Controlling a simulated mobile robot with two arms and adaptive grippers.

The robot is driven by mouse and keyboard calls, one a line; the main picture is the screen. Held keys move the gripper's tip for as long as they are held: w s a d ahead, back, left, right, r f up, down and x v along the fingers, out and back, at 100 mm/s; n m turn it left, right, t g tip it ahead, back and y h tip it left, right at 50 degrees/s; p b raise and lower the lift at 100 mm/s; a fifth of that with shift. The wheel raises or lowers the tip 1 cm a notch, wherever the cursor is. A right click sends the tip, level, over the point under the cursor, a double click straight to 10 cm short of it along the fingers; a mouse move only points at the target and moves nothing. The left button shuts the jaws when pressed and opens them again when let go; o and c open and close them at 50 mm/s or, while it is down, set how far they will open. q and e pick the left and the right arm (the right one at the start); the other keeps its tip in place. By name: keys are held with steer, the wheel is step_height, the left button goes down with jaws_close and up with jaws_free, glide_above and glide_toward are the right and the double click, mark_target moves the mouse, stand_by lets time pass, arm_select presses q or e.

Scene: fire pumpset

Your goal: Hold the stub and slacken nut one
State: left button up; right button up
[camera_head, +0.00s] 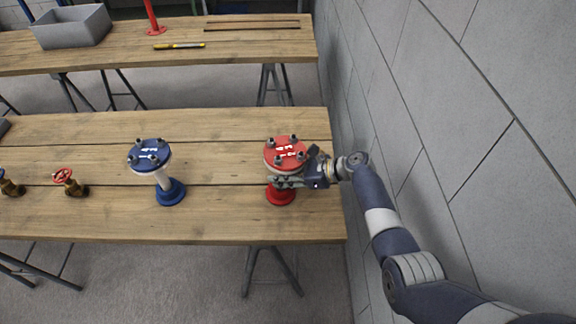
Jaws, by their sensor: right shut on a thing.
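The red stub (281,196) stands upright at the right end of the near table. Its red top flange (278,152) carries several dark nuts and white numbers. Nut one is too small to tell apart with certainty. My right gripper (284,181) comes in from the right and is shut on the stub, just below the top flange. The fingers partly hide the stub's neck. A blue stub (171,192) with a white neck and blue numbered flange stands to its left, apart from the gripper. My left gripper is not in view.
A far table (250,50) bears a grey bin (72,28) and a yellow-black tool (179,46). A grey wall (450,130) runs close along the right.

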steer(key=o, duration=0.9)
steer(key=shift+f, duration=0.15)
steer(key=shift+o, duration=0.5)
steer(key=shift+w, duration=0.1)
steer(key=shift+f, duration=0.2)
steer(key=v, duration=1.2)
steer(key=shift+r, duration=0.15)
